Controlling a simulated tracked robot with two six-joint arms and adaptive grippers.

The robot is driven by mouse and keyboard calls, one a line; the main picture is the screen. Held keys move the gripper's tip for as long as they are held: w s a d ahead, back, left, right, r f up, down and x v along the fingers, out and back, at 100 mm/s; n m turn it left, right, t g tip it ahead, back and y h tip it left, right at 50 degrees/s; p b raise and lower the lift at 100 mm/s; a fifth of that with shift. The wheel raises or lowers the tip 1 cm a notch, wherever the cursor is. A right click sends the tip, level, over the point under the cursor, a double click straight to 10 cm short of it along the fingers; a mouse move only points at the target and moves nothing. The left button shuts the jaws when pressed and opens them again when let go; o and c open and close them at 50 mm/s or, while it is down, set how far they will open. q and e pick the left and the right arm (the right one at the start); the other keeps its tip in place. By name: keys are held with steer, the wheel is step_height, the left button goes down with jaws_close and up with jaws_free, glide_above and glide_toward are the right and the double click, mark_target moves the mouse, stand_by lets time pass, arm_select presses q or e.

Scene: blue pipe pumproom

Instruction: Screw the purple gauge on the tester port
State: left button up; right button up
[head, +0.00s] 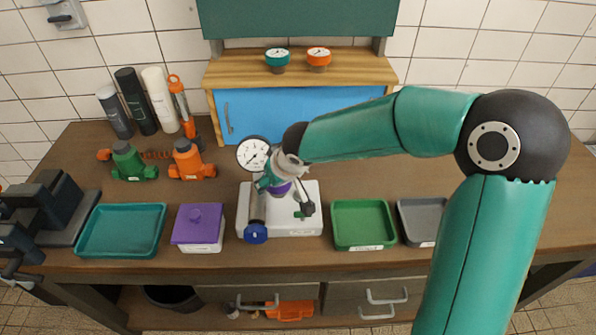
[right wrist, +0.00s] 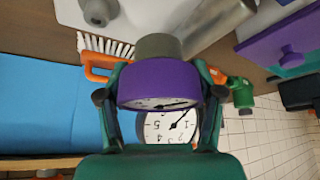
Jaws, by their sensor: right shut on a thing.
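The purple gauge (right wrist: 158,88) is held between the two fingers of my right gripper (right wrist: 160,100), with its grey stem (right wrist: 158,46) pointing away from the palm. In the head view the purple gauge (head: 279,188) is partly hidden by my right gripper (head: 283,197), which is over the tester. The tester (head: 285,226) has a white base, a large white dial (head: 254,153) and a blue-ended cylinder (head: 256,233). In the right wrist view a grey fitting (right wrist: 98,12) on the white base may be the port. The stem appears apart from it. My left gripper is not seen.
A purple-lidded box (head: 199,228) and a teal tray (head: 121,231) are left of the tester; a green tray (head: 363,225) is to its right. Green (head: 132,162) and orange (head: 191,161) valves stand behind, left. Two gauges (head: 277,60) (head: 319,58) sit on the shelf.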

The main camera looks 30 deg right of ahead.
steer(key=shift+n+y, duration=0.3)
steer(key=shift+n, duration=0.3)
steer(key=d+b, duration=0.4)
steer(key=d, duration=0.1)
steer(key=shift+d+r, duration=0.15)
steer(key=shift+d, duration=0.05)
steer(key=shift+d+r+n+b, duration=0.4)
steer(key=shift+r+b, duration=0.05)
steer(key=shift+r, duration=0.05)
steer(key=shift+f, duration=0.15)
steer(key=shift+f+b, duration=2)
steer(key=shift+f, duration=0.8)
steer(key=shift+s+f+b, duration=0.1)
steer(key=shift+f+b, duration=0.05)
steer(key=shift+b, duration=0.15)
steer(key=shift+c, duration=0.7)
steer(key=shift+a+f, duration=0.1)
